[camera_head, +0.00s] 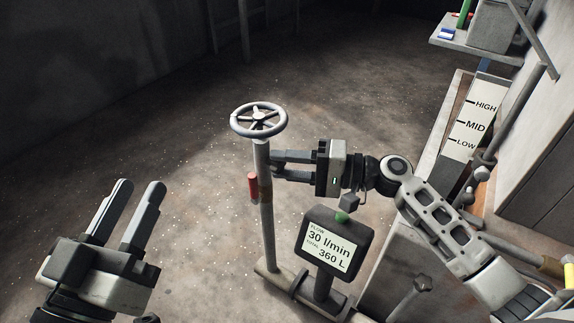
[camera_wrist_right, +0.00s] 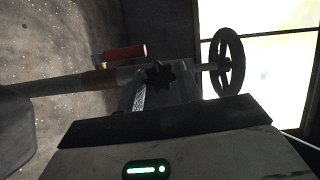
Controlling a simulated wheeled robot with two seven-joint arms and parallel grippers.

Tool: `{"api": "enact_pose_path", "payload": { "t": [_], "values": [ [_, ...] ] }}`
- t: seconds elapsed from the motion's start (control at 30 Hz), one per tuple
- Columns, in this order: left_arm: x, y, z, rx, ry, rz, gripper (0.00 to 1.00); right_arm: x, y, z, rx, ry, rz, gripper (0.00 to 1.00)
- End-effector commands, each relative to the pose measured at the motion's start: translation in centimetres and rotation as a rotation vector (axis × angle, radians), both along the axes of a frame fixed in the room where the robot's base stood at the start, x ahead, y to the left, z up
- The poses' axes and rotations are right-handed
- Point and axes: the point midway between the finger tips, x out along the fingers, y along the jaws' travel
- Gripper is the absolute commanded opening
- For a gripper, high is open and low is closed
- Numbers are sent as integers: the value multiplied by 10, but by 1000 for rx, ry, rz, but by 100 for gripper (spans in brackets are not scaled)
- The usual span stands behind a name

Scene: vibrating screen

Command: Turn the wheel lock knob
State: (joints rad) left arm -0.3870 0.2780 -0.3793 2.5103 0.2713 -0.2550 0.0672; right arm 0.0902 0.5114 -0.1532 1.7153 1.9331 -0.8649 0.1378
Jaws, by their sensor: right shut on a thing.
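The wheel lock knob (camera_wrist_right: 160,73) is a dark star-shaped knob on the side of the upright pipe, seen in the wrist view at the tip of my right gripper. In the head view it is hidden by the fingers. My right gripper (camera_head: 276,165) reaches in from the right, level, and is shut on the knob just below the handwheel. The grey spoked handwheel (camera_head: 258,121) sits on top of the pipe (camera_head: 265,220); it also shows in the wrist view (camera_wrist_right: 226,63). My left gripper (camera_head: 138,188) is open and empty, low at the left, apart from everything.
A red handle (camera_head: 252,185) sticks out on the pipe's left side. A flow display (camera_head: 329,246) reading 30 l/min and 360 L stands below my right arm. A HIGH/MID/LOW gauge (camera_head: 474,124) is at the right. The floor at left is clear.

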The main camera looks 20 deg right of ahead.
Motion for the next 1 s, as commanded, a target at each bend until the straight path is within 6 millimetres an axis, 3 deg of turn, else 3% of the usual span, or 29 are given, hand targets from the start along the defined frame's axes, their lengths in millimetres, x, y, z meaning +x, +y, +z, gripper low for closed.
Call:
{"api": "enact_pose_path", "payload": {
  "t": [0.77,0.8,0.83,1.0],
  "values": [
    [1,0,6,8,-37,4,36,2,-1,0,78,57,-8,12],
    [1,0,6,8,-37,4,36,2,-1,0,78,57,-8,46],
    [1,0,6,8,-37,3,36,2,-1,0,78,57,-8,54],
    [1,0,5,8,-36,2,36,1,-1,0,77,58,-5,55]
  ]
}}
